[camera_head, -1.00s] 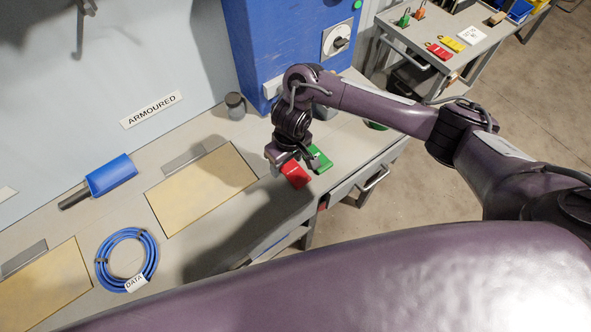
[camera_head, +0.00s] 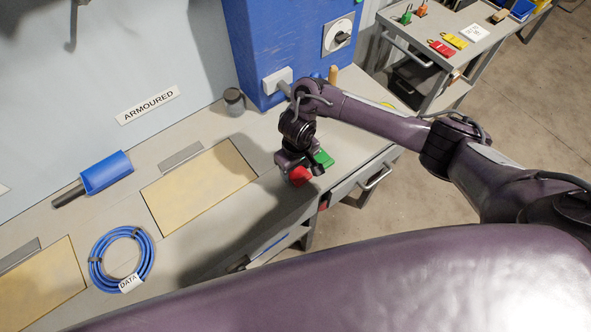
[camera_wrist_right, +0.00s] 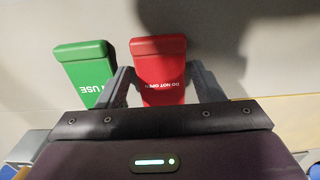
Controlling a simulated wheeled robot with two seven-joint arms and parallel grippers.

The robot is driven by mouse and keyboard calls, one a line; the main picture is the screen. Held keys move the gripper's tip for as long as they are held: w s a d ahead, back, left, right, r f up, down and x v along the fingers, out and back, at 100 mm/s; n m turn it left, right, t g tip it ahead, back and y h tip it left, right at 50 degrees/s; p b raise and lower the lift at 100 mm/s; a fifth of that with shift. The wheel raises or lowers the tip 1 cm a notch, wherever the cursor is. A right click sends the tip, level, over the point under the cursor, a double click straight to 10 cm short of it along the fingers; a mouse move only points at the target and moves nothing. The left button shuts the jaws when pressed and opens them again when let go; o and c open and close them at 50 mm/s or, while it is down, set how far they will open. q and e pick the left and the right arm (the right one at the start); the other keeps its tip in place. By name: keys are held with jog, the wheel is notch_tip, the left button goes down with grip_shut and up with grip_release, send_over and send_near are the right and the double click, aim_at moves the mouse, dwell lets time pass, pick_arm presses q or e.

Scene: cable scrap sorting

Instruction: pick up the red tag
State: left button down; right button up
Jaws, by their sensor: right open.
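The red tag (camera_head: 299,177) lies on the workbench near its front edge, partly hidden by my right gripper in the head view. In the right wrist view the red tag (camera_wrist_right: 161,68) shows white "DO NOT OPEN" lettering. My right gripper (camera_wrist_right: 164,80) is open, with one finger on each side of the red tag; contact cannot be told. In the head view my right gripper (camera_head: 302,172) is low over the tag. A green tag (camera_wrist_right: 86,68) lies just left of it in the wrist view, close to the left finger. My left gripper is not in view.
A blue cabinet (camera_head: 270,50) stands behind, with a dark cup (camera_head: 234,101) beside it. A tan mat (camera_head: 200,187), a blue cable coil (camera_head: 122,258) and a blue scoop (camera_head: 107,172) lie to the left. A side cart (camera_head: 410,35) holds another red tag (camera_head: 440,49) and a yellow tag (camera_head: 454,40).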

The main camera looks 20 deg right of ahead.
aim_at(297, 172)
jog(key=c, duration=0.8)
jog(key=shift+r, duration=0.15)
jog(key=shift+r, duration=0.25)
jog(key=shift+r+p, duration=4)
jog(key=shift+r, duration=5.65)
